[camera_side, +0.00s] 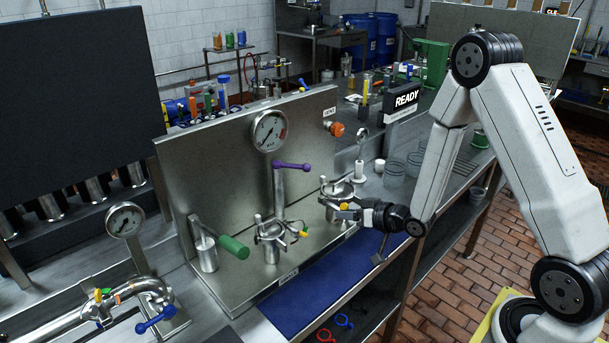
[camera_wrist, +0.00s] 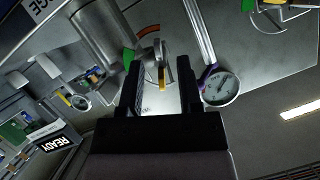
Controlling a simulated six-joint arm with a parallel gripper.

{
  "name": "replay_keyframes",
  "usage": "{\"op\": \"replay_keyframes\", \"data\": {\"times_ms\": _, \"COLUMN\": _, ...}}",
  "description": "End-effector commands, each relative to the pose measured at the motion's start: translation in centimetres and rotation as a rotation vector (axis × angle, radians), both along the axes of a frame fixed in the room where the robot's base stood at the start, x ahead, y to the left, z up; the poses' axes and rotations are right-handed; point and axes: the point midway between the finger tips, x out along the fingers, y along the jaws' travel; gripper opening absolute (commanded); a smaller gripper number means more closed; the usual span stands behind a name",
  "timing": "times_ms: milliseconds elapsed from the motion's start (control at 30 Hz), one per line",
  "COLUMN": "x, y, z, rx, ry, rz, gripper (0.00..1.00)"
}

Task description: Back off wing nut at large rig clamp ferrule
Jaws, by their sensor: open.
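Two steel clamp ferrules stand in front of the steel panel. The right clamp (camera_side: 337,190) has a yellow wing nut (camera_side: 344,206) on its near side, and my gripper (camera_side: 355,210) is at it from the right. In the wrist view, my gripper (camera_wrist: 160,66) is open, with dark fingers either side of the yellow wing nut (camera_wrist: 162,80), which appears edge-on. I cannot tell whether a finger touches it. The left clamp (camera_side: 270,238) also has a small yellow nut (camera_side: 303,234). I cannot tell which one is the large rig clamp.
A green-handled valve (camera_side: 233,247) is at the left. A pressure gauge (camera_side: 269,131) is on the panel. A blue mat (camera_side: 300,303) lies clear in front; beakers (camera_side: 394,170) stand to the right.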

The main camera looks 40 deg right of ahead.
Motion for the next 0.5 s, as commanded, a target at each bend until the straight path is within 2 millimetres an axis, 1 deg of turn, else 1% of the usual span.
{"op": "replay_keyframes", "data": {"times_ms": 100, "x": 1.0, "y": 0.2, "z": -0.4, "rx": -0.001, "ry": 0.0, "rz": 0.002, "gripper": 0.45}}
{"op": "replay_keyframes", "data": {"times_ms": 200, "x": 1.6, "y": 0.3, "z": -0.6, "rx": 0.0, "ry": 0.001, "rz": 0.001, "gripper": 0.45}}
{"op": "replay_keyframes", "data": {"times_ms": 500, "x": 2.0, "y": 0.3, "z": -0.8, "rx": 0.001, "ry": 0.0, "rz": -0.001, "gripper": 0.45}}
